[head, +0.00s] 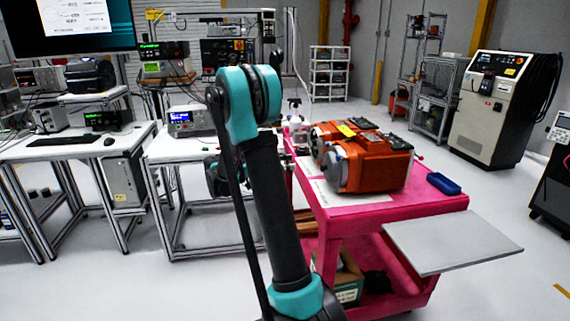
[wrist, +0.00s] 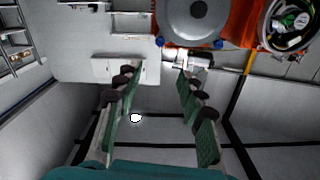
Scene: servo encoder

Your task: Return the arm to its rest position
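My arm (head: 272,200), teal and black, rises in the middle of the head view and bends at a raised teal joint. Its lower teal part shows partly behind the upright link, left of the pink cart. My gripper (wrist: 158,76) shows in the wrist view with its two green-padded fingers spread apart and nothing held between them. I cannot make out the fingers in the head view. Two orange servo motors (head: 372,160) lie on the pink cart. In the wrist view an orange motor with a grey round face (wrist: 197,14) is beyond the fingertips.
The pink cart (head: 400,212) stands right of my arm, with a grey side shelf (head: 455,241) and a blue tray (head: 443,184). A white bench (head: 178,150) with instruments stands to the left. Open floor lies at the front left and right.

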